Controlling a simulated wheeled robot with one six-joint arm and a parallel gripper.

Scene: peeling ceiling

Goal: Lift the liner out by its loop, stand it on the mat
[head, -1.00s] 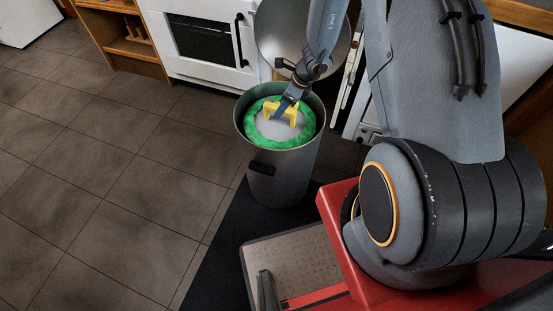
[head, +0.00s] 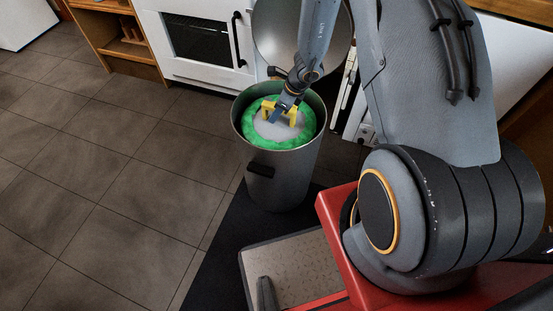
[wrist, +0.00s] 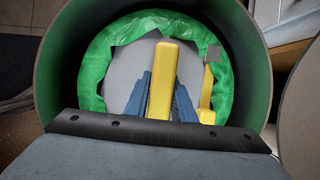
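The green-rimmed liner (head: 255,137) with a grey top sits inside the round grey metal bin (head: 285,175), below its rim. Its yellow loop (head: 267,107) stands up from the top and also shows in the wrist view (wrist: 162,80). My gripper (head: 284,105) is down at the loop. In the wrist view its blue fingers (wrist: 163,105) lie against both sides of the yellow bar, shut on it. A flat beige, grey-bordered panel (head: 300,262) lies in front of the bin, and a black mat (head: 222,250) lies under the bin; I cannot tell which is the task's mat.
The bin's round lid (head: 275,35) stands open behind it. A white oven (head: 198,40) and a wooden shelf (head: 125,48) are at the back. Tiled floor (head: 100,170) on the left is clear. A dark upright piece (head: 266,294) is at the panel's front.

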